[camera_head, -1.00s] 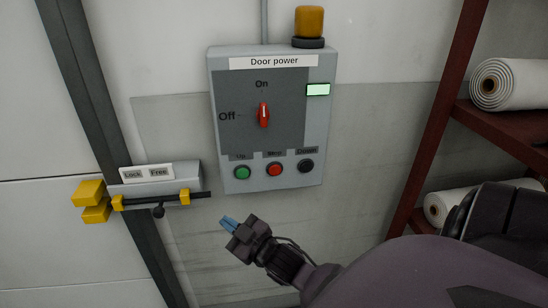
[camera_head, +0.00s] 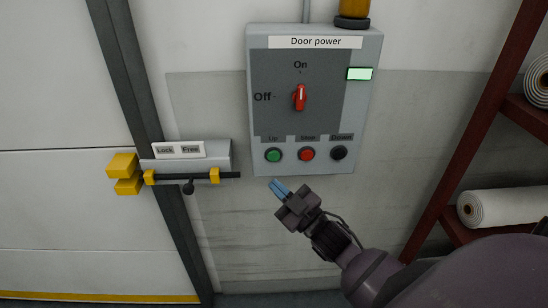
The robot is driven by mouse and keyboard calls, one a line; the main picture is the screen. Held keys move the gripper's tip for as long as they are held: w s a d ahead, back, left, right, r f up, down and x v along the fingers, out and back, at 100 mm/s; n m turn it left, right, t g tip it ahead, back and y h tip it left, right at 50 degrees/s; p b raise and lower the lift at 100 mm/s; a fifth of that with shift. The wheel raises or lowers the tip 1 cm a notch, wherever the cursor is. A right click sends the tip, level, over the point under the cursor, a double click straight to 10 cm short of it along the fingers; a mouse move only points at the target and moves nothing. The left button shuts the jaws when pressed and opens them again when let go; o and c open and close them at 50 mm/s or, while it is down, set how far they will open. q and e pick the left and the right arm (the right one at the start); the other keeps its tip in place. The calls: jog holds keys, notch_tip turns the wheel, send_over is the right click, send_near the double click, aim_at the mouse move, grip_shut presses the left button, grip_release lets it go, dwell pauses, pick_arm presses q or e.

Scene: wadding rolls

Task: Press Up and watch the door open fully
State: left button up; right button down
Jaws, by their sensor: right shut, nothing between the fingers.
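The grey door power box (camera_head: 366,118) hangs on the wall. Its red rotary switch (camera_head: 300,97) points at On and a small indicator (camera_head: 359,74) is lit pale green. Along the bottom are the green Up button (camera_head: 274,155), the red Stop button (camera_head: 307,154) and the black Down button (camera_head: 339,153). My right gripper (camera_head: 277,187) is shut and empty, with blue fingertips just below the Up button, apart from it in the picture. The white door (camera_head: 60,210) is at left, its yellow bottom edge (camera_head: 90,297) near the floor. My left gripper is not in view.
A dark red rack (camera_head: 480,130) with white rolls (camera_head: 510,207) stands at right. An amber lamp (camera_head: 354,10) tops the box.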

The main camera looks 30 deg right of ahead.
aim_at(274, 156)
jog(key=w+d, duration=0.1)
jog(key=w, duration=0.1)
jog(key=w+d+b, duration=0.1)
jog(key=w+d, duration=0.1)
jog(key=w+d+b, duration=0.1)
jog(key=w, duration=0.2)
jog(key=shift+d, duration=0.15)
dwell(0.4)
dwell(0.8)
dwell(0.8)
jog(key=shift+w, duration=0.15)
jog(key=shift+w+d, duration=0.25)
jog(key=shift+w, duration=0.05)
